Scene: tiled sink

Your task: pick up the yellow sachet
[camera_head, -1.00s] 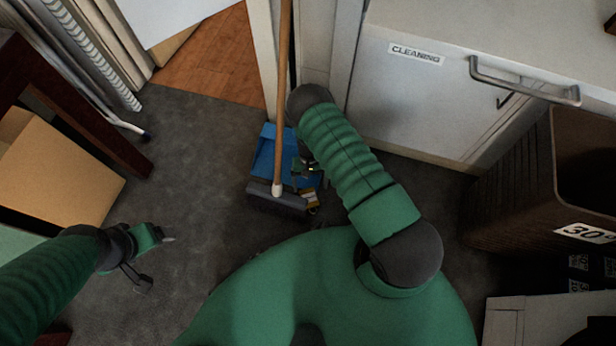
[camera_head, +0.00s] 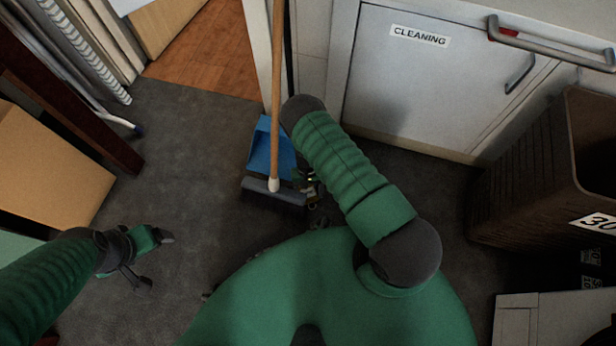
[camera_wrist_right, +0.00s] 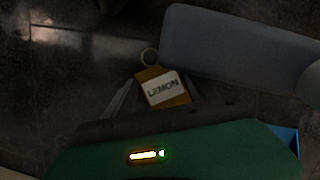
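The yellow sachet (camera_wrist_right: 163,88) shows in the right wrist view, with a white label reading LEMON and a ring at its top. My right gripper (camera_wrist_right: 158,98) is right at it, with dark fingers on both sides of the sachet; they look spread, and contact is hard to judge. In the head view my right gripper (camera_head: 309,188) is beside the broom head, largely hidden under my forearm, and the sachet is barely visible there. My left gripper (camera_head: 156,259) is open and empty over the floor at the left.
The grey broom head (camera_head: 274,193) stands just left of my right gripper, in front of the blue dustpan (camera_head: 268,150). A cabinet (camera_head: 430,85) labelled CLEANING and a brown bin (camera_head: 520,200) are at the right. A cardboard box (camera_head: 50,165) is at the left. Grey floor between is clear.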

